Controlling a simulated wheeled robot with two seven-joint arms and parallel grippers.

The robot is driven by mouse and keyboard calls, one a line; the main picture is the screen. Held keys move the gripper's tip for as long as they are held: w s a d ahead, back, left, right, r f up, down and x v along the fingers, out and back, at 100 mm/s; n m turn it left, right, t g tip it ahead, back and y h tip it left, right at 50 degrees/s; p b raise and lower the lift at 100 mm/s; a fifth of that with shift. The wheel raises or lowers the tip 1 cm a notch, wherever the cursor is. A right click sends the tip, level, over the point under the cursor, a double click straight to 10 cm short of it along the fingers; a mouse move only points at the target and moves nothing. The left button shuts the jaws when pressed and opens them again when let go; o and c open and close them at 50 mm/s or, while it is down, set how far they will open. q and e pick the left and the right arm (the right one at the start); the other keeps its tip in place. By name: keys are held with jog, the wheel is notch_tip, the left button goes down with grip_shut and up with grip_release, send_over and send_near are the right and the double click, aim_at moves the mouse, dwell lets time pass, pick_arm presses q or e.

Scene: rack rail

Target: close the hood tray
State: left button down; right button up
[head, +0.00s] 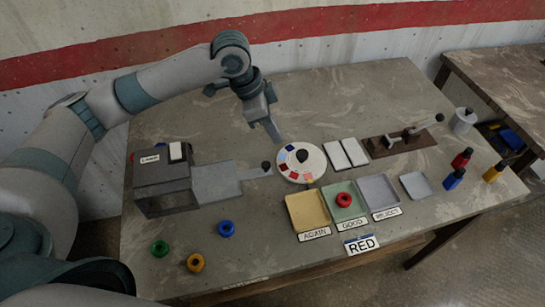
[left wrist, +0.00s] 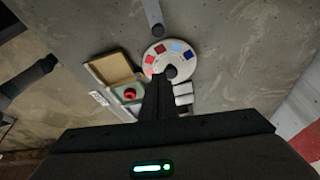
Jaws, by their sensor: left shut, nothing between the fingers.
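The hood (head: 163,180) is a dark grey box with a white label at the left of the table. Its flat grey tray (head: 216,182) sticks out to the right, with a narrow handle ending in a dark knob (head: 266,167). In the left wrist view the handle end and knob (left wrist: 156,29) show at the top. My left gripper (head: 277,138) is above the table, behind and slightly right of the knob, apart from it. Its fingers (left wrist: 158,90) are together and empty. My right gripper is not in view.
A round colour dial (head: 301,177) stands right of the knob. Yellow (head: 308,212), green and grey sorting trays lie in front, a red ring (head: 344,200) in the green one. Blue (head: 226,229), orange and green rings lie before the hood. The table behind the tray is clear.

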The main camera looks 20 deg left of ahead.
pick_arm(q)
jog(key=shift+w+a+f, duration=0.1)
jog(key=shift+w+f, duration=0.3)
jog(key=shift+f, duration=0.15)
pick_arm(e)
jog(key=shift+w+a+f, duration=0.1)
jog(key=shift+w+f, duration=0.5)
pick_arm(q)
jog(key=shift+s, duration=0.1)
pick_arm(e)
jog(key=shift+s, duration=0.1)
